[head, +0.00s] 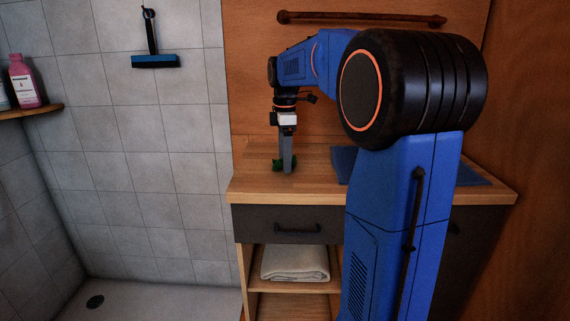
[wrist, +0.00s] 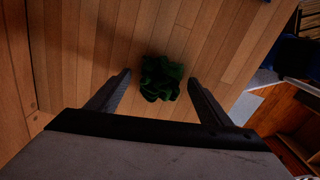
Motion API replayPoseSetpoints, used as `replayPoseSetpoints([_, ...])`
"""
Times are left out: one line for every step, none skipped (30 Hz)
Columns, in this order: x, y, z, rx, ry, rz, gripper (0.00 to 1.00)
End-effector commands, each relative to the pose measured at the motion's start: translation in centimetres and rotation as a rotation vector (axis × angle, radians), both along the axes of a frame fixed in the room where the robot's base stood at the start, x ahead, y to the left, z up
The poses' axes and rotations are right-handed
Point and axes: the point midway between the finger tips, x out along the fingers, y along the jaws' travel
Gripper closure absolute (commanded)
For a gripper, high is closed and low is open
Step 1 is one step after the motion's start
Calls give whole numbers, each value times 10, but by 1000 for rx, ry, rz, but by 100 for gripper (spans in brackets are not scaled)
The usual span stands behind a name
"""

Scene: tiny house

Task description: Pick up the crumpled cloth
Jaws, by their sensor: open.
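The crumpled cloth (wrist: 161,79) is dark green and lies bunched up on the wooden countertop (wrist: 205,45). In the wrist view it sits in the middle, between and slightly beyond the two fingertips of my gripper (wrist: 159,79). My gripper is open, with a finger on each side of the cloth and gaps between them. In the head view my gripper (head: 287,168) points straight down over the left part of the counter. There the cloth (head: 278,164) is partly hidden behind the fingers.
A blue mat or towel (head: 343,163) lies on the counter to the right, partly behind my arm. A wall bar (head: 361,19) runs above the counter. Below are a drawer (head: 290,225) and a folded pale towel (head: 295,263) on a shelf. A tiled shower is at left.

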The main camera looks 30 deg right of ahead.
Motion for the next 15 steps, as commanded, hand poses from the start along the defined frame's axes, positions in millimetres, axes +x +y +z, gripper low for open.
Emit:
replayPoseSetpoints([0,0,-1,0,0,0,27])
replayPoseSetpoints([0,0,-1,0,-1,0,27])
replayPoseSetpoints([0,0,-1,0,-1,0,27])
replayPoseSetpoints([0,0,-1,0,-1,0,27])
replayPoseSetpoints([0,0,-1,0,-1,0,27])
replayPoseSetpoints([0,0,-1,0,-1,0,27])
replayPoseSetpoints([0,0,-1,0,-1,0,29])
replayPoseSetpoints([0,0,-1,0,0,0,36])
replayPoseSetpoints([0,0,-1,0,0,0,46])
replayPoseSetpoints([0,0,-1,0,-1,0,53])
replayPoseSetpoints([0,0,-1,0,0,0,60])
replayPoseSetpoints([0,0,-1,0,0,0,70])
replayPoseSetpoints([0,0,-1,0,0,0,71])
replayPoseSetpoints([0,0,-1,0,0,0,71])
replayPoseSetpoints([0,0,-1,0,0,0,72])
